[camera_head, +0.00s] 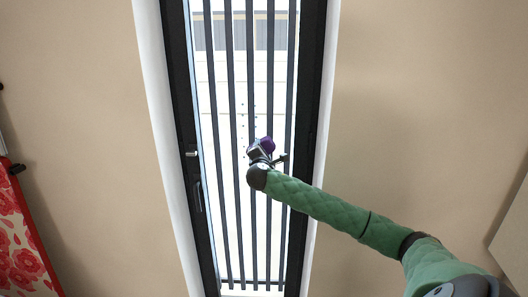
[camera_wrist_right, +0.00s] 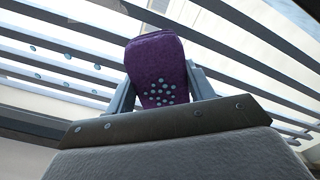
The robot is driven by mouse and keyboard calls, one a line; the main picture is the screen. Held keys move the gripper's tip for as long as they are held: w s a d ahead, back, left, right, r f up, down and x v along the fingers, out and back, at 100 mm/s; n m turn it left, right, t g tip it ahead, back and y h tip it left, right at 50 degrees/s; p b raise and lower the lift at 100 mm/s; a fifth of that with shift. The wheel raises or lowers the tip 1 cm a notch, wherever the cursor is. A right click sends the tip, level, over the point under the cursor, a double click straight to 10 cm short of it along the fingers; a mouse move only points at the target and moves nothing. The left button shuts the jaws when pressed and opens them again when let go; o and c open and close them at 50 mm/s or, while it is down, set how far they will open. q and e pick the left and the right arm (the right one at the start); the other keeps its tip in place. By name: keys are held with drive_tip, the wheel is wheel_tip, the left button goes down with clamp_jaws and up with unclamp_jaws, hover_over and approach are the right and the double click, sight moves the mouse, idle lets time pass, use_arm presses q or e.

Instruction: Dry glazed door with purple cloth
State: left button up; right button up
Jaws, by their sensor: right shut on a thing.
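The glazed door (camera_head: 176,62) stands ahead in the head view, with a dark frame and dark vertical bars across bright glass. Small droplets dot the glass near its middle, left of my right gripper (camera_head: 268,150). That gripper is shut on the purple cloth (camera_head: 267,143) and holds it in front of the door. In the right wrist view the purple cloth (camera_wrist_right: 160,68) sits between the two fingers, with pale blue droplets showing over its lower part. More droplets show on the glass at upper left there. Whether the cloth touches the glass cannot be told. My left gripper is out of view.
The door has a handle (camera_head: 198,196) on its left side. Beige walls flank it. A red floral thing (camera_head: 22,245) stands at the lower left edge, and a pale panel (camera_head: 512,235) at the right edge. The space left of the door is clear.

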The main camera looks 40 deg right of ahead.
sight(264, 143)
drive_tip(key=shift+w+a+r+p, duration=0.1)
drive_tip(key=shift+w+a+p, duration=0.25)
drive_tip(key=shift+w+a, duration=2.7)
drive_tip(key=shift+a, duration=0.35)
drive_tip(key=shift+d+r+p, duration=0.1)
drive_tip(key=shift+r+p, duration=1.1)
drive_tip(key=shift+r, duration=0.35)
drive_tip(key=shift+s+d, duration=0.1)
drive_tip(key=shift+s+d+f+p, duration=0.1)
drive_tip(key=shift+s+d+p, duration=0.1)
drive_tip(key=shift+s+d, duration=1.5)
drive_tip(key=shift+s+d+f+p, duration=0.1)
drive_tip(key=shift+s+d+p, duration=0.1)
drive_tip(key=shift+s+d, duration=1.4)
drive_tip(key=shift+w+d+r+p, duration=0.1)
drive_tip(key=shift+r+p, duration=0.45)
drive_tip(key=shift+r, duration=0.3)
drive_tip(key=shift+w+d+r+p, duration=0.1)
drive_tip(key=shift+r+p, duration=0.4)
drive_tip(key=shift+r, duration=0.3)
drive_tip(key=shift+w+a, duration=0.1)
drive_tip(key=shift+a, duration=0.05)
